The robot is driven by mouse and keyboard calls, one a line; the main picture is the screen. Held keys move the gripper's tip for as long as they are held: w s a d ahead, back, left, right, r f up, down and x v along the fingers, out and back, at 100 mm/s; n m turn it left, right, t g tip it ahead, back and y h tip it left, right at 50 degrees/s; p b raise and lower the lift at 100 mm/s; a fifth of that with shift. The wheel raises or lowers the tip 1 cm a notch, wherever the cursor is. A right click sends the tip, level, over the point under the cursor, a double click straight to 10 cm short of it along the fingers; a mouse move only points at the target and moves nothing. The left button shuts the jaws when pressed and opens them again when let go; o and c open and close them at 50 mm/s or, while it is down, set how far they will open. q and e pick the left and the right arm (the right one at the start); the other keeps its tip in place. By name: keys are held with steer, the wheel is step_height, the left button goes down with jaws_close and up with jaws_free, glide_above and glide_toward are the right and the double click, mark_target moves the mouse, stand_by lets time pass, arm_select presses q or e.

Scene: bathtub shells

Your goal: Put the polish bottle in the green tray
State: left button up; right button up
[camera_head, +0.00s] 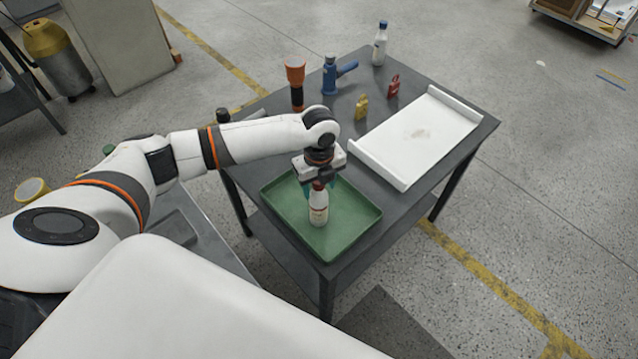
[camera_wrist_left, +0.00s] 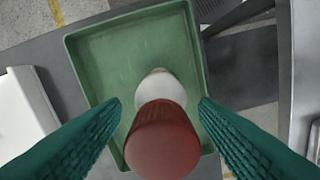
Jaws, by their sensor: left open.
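The polish bottle (camera_head: 319,208), white with a red cap and a label, stands upright in the green tray (camera_head: 356,217) on the dark table. My left gripper (camera_head: 318,184) is above the bottle, with its fingers around the height of the cap. In the left wrist view the red cap (camera_wrist_left: 162,140) lies between the two teal fingers, with a gap on each side, so the gripper is open. The tray floor (camera_wrist_left: 110,60) shows below the bottle. My right gripper is in neither view.
A white shell panel (camera_head: 417,137) lies right of the tray. Behind stand an orange-topped tool (camera_head: 295,82), a blue tool (camera_head: 331,76), a yellow piece (camera_head: 361,108), a red piece (camera_head: 393,86) and another white bottle (camera_head: 380,45). The rest of the tray is clear.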

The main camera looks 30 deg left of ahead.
arm_select(q)
step_height(320, 180, up, 12)
steer(key=b, duration=0.1)
steer(key=shift+b, duration=0.4)
stand_by(0.3)
